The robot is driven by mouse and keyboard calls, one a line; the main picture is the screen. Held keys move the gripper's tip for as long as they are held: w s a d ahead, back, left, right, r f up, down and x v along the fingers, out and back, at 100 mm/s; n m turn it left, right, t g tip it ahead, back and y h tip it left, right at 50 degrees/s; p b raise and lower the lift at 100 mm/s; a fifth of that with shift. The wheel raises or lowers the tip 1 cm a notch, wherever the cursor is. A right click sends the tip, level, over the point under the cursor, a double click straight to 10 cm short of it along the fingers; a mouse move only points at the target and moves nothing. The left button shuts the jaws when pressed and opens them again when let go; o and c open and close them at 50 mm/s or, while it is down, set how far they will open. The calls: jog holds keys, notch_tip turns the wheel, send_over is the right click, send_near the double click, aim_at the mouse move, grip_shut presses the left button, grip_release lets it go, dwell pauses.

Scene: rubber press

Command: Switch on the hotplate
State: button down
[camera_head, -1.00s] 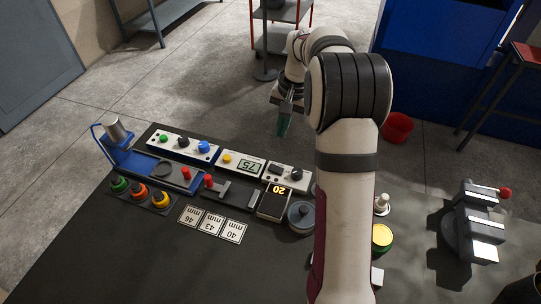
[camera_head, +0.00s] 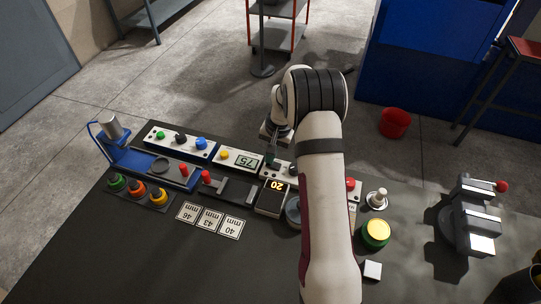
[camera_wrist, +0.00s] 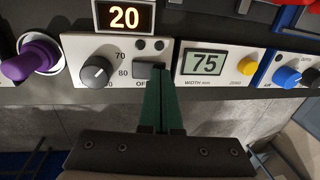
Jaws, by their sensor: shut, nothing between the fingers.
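The white control panel (camera_wrist: 112,52) has a grey dial (camera_wrist: 97,71) with marks 70 and 80, an OFF label, and a black switch-like part (camera_wrist: 147,69) by the fingertips. A display (camera_wrist: 124,17) above it reads 20 in orange; it also shows in the head view (camera_head: 275,186). My gripper (camera_wrist: 164,76) has its green fingers together and empty, with the tips over the panel's right edge, beside the black part. I cannot tell whether they touch it. In the head view my gripper (camera_head: 271,160) is over the same panel (camera_head: 269,172).
The gauge panel (camera_wrist: 212,64) reading 75 stands close at right in the wrist view. A purple-topped part (camera_wrist: 36,60) stands at left. In the head view, a red button (camera_head: 350,184) and a yellow-topped green button (camera_head: 376,231) are right of my arm.

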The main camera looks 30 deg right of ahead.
jog(key=shift+w+a+f, duration=0.1)
jog(key=shift+f, duration=0.1)
dwell(0.3)
jog(key=shift+s+d+r, duration=0.15)
jog(key=shift+s+d, duration=0.45)
jog(key=shift+r, duration=0.1)
notch_tip(320, 180, up, 14)
jog(key=s+d, duration=0.1)
jog(key=shift+s+d, duration=0.25)
jog(key=shift+d, duration=0.05)
